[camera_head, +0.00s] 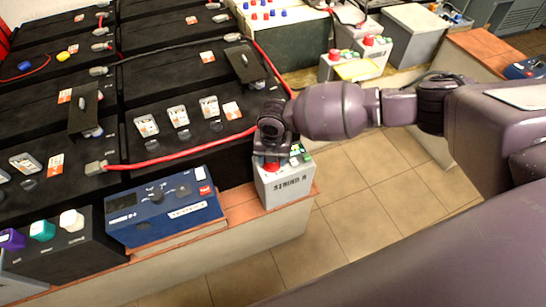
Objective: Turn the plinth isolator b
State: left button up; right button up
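My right gripper (272,146) reaches in from the right and points down over the top of a pale grey box (285,187), whose front lettering looks like "STRING A". A red knob (271,165) and green parts show on that box's top beside the gripper. The gripper hides part of the top. I cannot tell whether it touches anything or whether its fingers are open. No label that I can read names isolator b. Two similar pale boxes with red knobs, one (337,70) and another (375,55), stand farther back. My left gripper is not in view.
A blue box (190,217) with dark knobs stands on the tiled ledge at lower left. Black battery blocks (185,85) with red cables (170,160) and upright tags fill the left. A dark box with coloured caps (70,250) is at far lower left. Tiled floor (350,215) is clear at right.

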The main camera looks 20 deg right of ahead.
jog(key=shift+r+m, duration=0.15)
jog(key=shift+m, duration=0.35)
jog(key=m+p, duration=0.2)
jog(key=m, duration=0.1)
jog(key=shift+m, duration=0.3)
jog(key=m+p, duration=0.1)
jog(key=m, duration=0.2)
jog(key=shift+s, duration=0.1)
jog(key=shift+m+p, duration=0.5)
jog(key=shift+m, duration=0.5)
jog(key=shift+d+m, duration=0.1)
jog(key=shift+m, duration=0.2)
jog(key=shift+f, duration=0.2)
jog(key=o, duration=0.9)
